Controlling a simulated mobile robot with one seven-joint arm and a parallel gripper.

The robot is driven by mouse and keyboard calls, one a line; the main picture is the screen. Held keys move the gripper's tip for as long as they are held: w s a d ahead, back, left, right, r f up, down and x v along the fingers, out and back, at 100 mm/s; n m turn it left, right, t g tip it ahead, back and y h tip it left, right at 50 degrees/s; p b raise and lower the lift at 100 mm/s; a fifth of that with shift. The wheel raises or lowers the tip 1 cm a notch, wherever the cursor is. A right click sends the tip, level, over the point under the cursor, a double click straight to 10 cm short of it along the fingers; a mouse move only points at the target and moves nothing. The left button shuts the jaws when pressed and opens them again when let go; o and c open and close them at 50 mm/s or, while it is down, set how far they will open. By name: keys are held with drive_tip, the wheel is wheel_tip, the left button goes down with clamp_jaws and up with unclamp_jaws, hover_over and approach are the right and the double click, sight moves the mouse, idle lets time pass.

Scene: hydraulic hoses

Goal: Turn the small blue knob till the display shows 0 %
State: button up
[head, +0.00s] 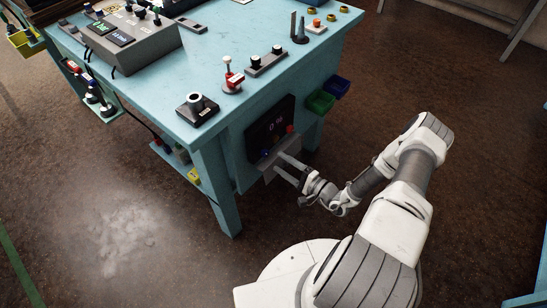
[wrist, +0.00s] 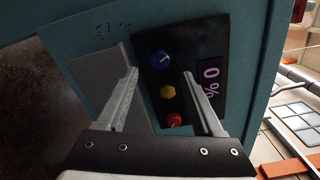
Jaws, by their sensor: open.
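The small blue knob (wrist: 160,59) sits on a black panel (wrist: 187,37) and has a light pointer line. In the wrist view a yellow knob (wrist: 168,92) and a red knob (wrist: 174,120) stand in a row with it. The display (wrist: 209,83) reads 0 %; it also reads so in the head view (head: 276,122). The blue knob shows small in the head view (head: 266,153). My gripper (wrist: 160,73) is open, with its fingers on either side of the knob row. The blue knob lies between and just beyond the fingertips; I cannot tell whether they touch the panel.
The panel is on the side of a light-blue bench (head: 225,205). A grey plate (wrist: 97,77) lies beside the panel. Green (head: 320,102) and blue (head: 337,86) bins hang to the right. Several devices stand on the bench top. The floor in front is clear.

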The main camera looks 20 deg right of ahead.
drive_tip(key=v, duration=1.2)
drive_tip(key=shift+s, duration=0.25)
drive_tip(key=shift+d, duration=0.1)
drive_tip(key=a+r+n+g+p, duration=0.15)
drive_tip(key=r+n+g, duration=0.3)
drive_tip(key=r, duration=0.45)
drive_tip(key=a+r+n+g, duration=0.3)
drive_tip(key=r+g, duration=0.2)
drive_tip(key=r, duration=0.5)
drive_tip(key=a+r+n+g+p, duration=0.1)
drive_tip(key=a+r+n+g, duration=0.3)
drive_tip(key=r, duration=0.5)
drive_tip(key=s+a+r+n+t+h+p, duration=0.1)
drive_tip(key=s+r+h, duration=0.4)
drive_tip(key=r, duration=0.6)
drive_tip(key=s+a+r+n+t+h+p, duration=0.1)
drive_tip(key=s+r+h, duration=0.4)
drive_tip(key=r, duration=0.6)
drive_tip(key=shift+s+a+r+n+t+h+p, duration=0.25)
drive_tip(key=shift+s+r+n+t+p, duration=0.35)
drive_tip(key=shift+s+t, duration=0.6)
drive_tip(key=shift+d+f, duration=0.1)
drive_tip(key=shift+f, duration=0.15)
